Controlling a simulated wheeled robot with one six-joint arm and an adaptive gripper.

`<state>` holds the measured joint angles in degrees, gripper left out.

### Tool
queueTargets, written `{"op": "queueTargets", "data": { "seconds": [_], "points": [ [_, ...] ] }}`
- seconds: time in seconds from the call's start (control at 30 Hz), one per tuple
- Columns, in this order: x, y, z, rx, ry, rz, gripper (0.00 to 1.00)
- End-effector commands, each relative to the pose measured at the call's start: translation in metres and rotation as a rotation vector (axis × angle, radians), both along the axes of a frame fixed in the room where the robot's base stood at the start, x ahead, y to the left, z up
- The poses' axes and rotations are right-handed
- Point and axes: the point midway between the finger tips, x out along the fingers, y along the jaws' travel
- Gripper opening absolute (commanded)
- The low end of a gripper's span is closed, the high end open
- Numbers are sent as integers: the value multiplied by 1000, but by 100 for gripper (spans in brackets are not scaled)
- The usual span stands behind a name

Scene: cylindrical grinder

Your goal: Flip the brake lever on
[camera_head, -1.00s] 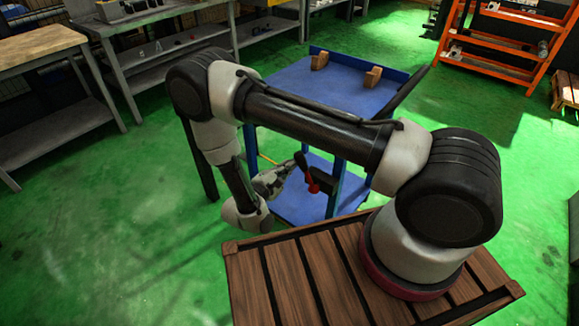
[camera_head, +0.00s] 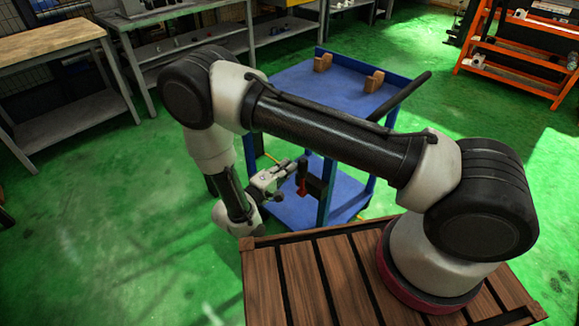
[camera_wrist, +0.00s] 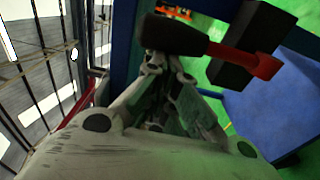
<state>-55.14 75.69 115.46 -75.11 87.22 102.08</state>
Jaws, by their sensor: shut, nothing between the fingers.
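The brake lever has a black handle (camera_wrist: 175,35) and a red arm (camera_wrist: 250,62), joined to a black block (camera_wrist: 262,28). My gripper (camera_head: 291,168) is shut and empty, just left of the lever. In the wrist view my gripper's tips (camera_wrist: 160,62) are close against the handle, which partly covers them; I cannot tell whether they touch.
The cart has a lower shelf (camera_head: 345,200) and a black push handle (camera_head: 408,97). Two small wooden blocks (camera_head: 323,62) sit on top. Workbenches (camera_head: 50,45) stand at left, an orange rack (camera_head: 510,70) at right. The green floor at front left is clear.

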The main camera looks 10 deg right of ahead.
Motion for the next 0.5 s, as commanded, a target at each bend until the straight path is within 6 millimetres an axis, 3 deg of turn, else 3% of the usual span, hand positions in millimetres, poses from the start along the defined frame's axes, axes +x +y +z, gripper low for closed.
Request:
{"op": "queueTargets", "data": {
  "seconds": [0.3, 0.5],
  "points": [
    [-28, -21, 6, 162, -224, 0, 0],
    [-41, -30, 6, 163, -224, 0, 0]
  ]
}}
